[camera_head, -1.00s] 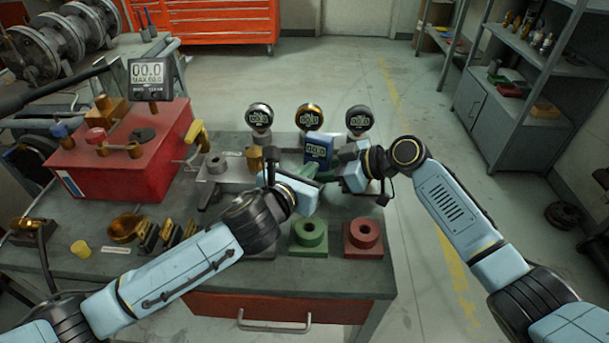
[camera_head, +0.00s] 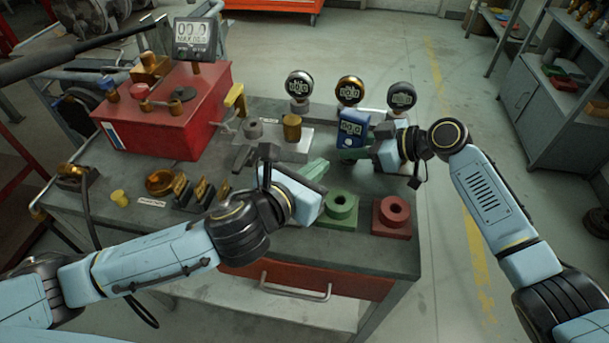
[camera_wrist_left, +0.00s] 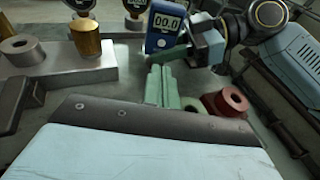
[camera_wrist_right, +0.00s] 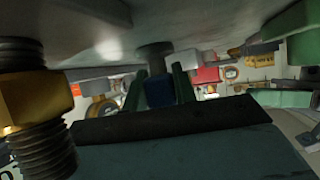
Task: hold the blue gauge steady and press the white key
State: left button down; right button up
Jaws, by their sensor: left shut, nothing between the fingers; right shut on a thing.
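The blue gauge (camera_head: 352,128) stands upright at the back right of the bench. Its screen shows digits, and its white key (camera_wrist_left: 161,43) is below the screen on the front. My right gripper (camera_wrist_right: 160,90) is shut on the gauge's blue body, coming from the right. My left gripper (camera_head: 318,168) is shut and empty, in front of the gauge and a little apart from it. Its green fingertips (camera_wrist_left: 155,78) point toward the gauge in the left wrist view, below the key.
Three round dials (camera_head: 349,90) stand behind the gauge. A brass fitting (camera_head: 292,127) on a metal block is to its left. A green ring block (camera_head: 341,207) and a red ring block (camera_head: 391,215) sit at the front right. A red box (camera_head: 165,110) is on the left.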

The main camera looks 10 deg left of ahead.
pick_arm(q)
jog(key=shift+v, duration=1.9)
pick_arm(e)
jog(key=o, duration=0.9)
jog(key=shift+c, duration=0.2)
jog(key=shift+d, duration=0.1)
jog(key=v, duration=1.2)
